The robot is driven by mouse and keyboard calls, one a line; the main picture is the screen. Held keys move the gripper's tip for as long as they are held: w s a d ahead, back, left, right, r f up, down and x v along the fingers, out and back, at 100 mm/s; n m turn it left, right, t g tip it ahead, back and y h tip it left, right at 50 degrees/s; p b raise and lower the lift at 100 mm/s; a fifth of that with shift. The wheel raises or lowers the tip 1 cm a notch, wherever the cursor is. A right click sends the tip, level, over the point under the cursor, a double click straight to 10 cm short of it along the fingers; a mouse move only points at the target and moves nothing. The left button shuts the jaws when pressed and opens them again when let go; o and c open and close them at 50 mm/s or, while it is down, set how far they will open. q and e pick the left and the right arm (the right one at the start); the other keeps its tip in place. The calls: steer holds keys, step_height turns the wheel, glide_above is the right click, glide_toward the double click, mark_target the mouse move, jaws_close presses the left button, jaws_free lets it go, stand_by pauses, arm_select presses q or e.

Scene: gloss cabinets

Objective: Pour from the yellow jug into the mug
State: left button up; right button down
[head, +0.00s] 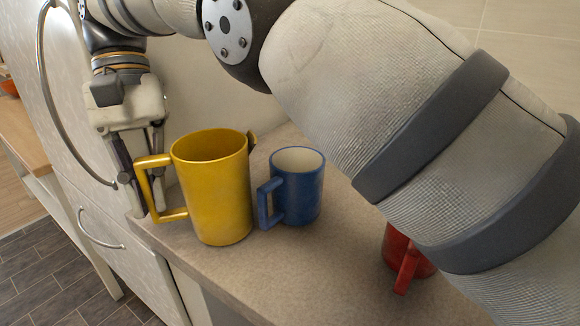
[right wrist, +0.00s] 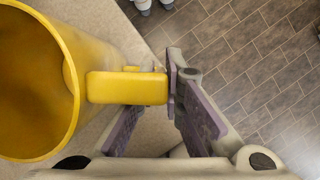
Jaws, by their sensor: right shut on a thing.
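The yellow jug (head: 218,195) is upright near the counter's front edge, its handle to the left and its spout to the right. I cannot tell whether its base touches the counter. My right gripper (head: 143,190) is shut on the jug's handle. In the right wrist view the handle (right wrist: 125,88) runs between the fingers (right wrist: 165,100), and the jug's open top (right wrist: 62,90) shows at left. A blue mug (head: 300,190) stands upright just right of the jug, its handle toward the jug. A red mug (head: 405,258) farther right is mostly hidden behind my arm. My left gripper is not in view.
The beige counter (head: 310,265) is clear in front of the blue mug. A tall glossy cabinet (head: 75,130) with curved metal handles stands at left, close to my right gripper. A wall (head: 225,105) rises behind. Dark floor tiles (head: 60,275) lie below.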

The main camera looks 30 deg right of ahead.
mark_target(139, 159)
steer(key=shift+w+r, duration=0.25)
steer(key=shift+r, duration=0.15)
steer(key=shift+r, duration=0.1)
steer(key=shift+r, duration=1.45)
